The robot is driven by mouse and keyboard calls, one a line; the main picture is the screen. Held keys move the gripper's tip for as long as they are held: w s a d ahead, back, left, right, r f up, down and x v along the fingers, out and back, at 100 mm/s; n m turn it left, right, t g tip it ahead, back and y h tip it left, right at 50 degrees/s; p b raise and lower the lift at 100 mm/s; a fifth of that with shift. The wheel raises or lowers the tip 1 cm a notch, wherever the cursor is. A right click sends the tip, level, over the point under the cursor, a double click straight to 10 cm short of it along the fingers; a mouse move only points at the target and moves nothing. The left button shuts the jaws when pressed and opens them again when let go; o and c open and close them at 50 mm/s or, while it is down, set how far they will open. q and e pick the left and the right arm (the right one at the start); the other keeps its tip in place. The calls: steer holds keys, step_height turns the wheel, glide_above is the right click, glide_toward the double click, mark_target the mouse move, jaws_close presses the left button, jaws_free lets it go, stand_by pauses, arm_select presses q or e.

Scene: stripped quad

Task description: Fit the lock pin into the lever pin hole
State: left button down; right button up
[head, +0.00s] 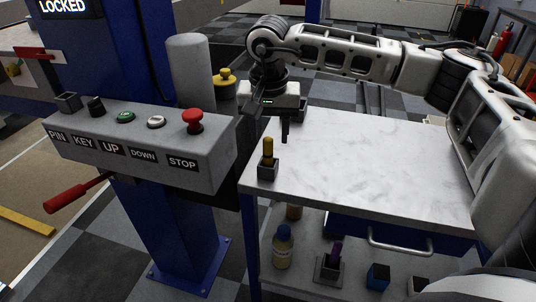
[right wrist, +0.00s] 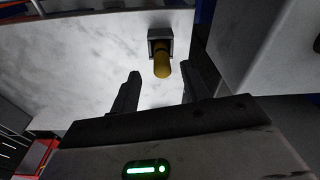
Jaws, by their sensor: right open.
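The yellow pin (head: 268,147), which looks like the lock pin, stands upright in a small grey holder (head: 268,171) at the near left corner of the white worktop. In the right wrist view the pin (right wrist: 162,68) and its holder (right wrist: 160,37) lie between and beyond the finger tips. My right gripper (head: 276,128) is open and empty, above and behind the pin, apart from it. A red-handled lever (head: 72,195) sticks out below the grey control panel (head: 140,152). I cannot make out its pin hole. My left gripper is not in view.
The panel carries a grey PIN socket (head: 68,102), several buttons and a red STOP knob (head: 193,120). A grey cylinder (head: 190,68) rises behind it. The white worktop (head: 370,165) is mostly clear.

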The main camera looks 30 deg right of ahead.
mark_target(268, 156)
steer(key=shift+w+f+p, duration=0.15)
steer(key=shift+f+p, duration=0.1)
steer(key=shift+f, duration=1.05)
steer(key=shift+w+f+p, duration=0.15)
steer(key=shift+f+p, duration=0.05)
steer(key=shift+f, duration=1.1)
jaws_close()
